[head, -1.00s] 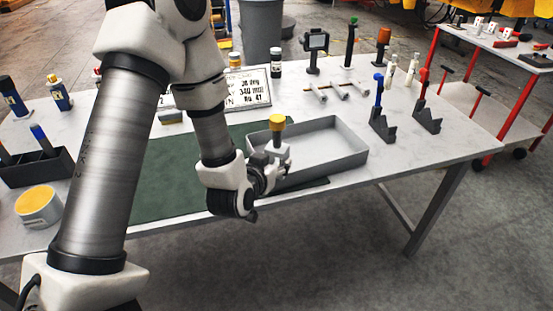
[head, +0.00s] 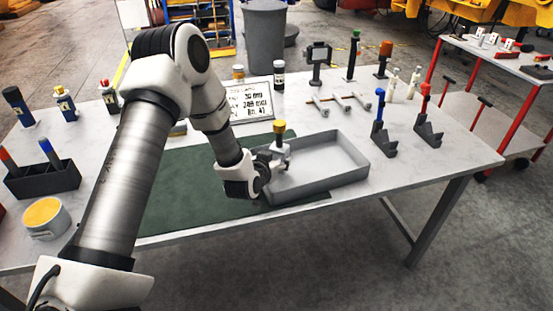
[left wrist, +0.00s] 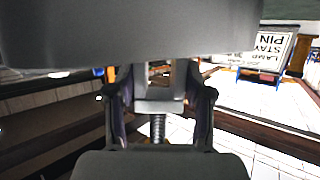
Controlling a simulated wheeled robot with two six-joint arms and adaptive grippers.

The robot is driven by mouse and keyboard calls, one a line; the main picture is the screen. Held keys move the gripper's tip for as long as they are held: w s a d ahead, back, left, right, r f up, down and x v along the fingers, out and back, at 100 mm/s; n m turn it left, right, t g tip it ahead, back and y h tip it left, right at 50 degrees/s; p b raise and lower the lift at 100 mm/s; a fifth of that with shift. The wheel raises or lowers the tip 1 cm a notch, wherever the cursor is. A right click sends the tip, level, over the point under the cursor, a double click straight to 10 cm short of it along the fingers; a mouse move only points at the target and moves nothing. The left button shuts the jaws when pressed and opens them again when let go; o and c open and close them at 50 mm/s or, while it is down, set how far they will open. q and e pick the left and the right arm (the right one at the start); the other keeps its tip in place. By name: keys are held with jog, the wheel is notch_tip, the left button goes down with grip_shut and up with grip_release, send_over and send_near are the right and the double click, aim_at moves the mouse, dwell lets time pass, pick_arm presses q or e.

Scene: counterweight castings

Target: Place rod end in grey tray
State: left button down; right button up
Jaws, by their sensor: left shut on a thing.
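The grey tray (head: 325,188) lies on the table, partly on the green mat. In the head view my gripper and the rod end overlap the tray's left end. Their height above its floor is hard to tell. The tray's visible inside looks empty. My right gripper is not in view.
A sign board (head: 250,102) stands behind the mat (head: 190,185). Blue (head: 379,120) and red (head: 424,110) handled tools on dark stands are right of the tray. Several pale rods lie behind it. A dark holder (head: 45,180) and a yellow-topped tub (head: 45,217) are at the left.

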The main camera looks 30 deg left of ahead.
pick_arm(q)
jog(key=shift+f+b, duration=0.5)
jog(key=shift+f, duration=0.1)
jog(key=shift+c, duration=2.2)
grip_release()
jog(key=shift+r, duration=0.1)
jog(key=shift+r+p, duration=0.4)
jog(key=shift+p, duration=0.05)
jog(key=shift+s+r, duration=0.2)
jog(key=shift+r, duration=0.05)
jog(key=b+v, duration=0.1)
jog(key=v, duration=1)
jog(key=shift+s, duration=0.3)
jog(key=shift+d, duration=0.15)
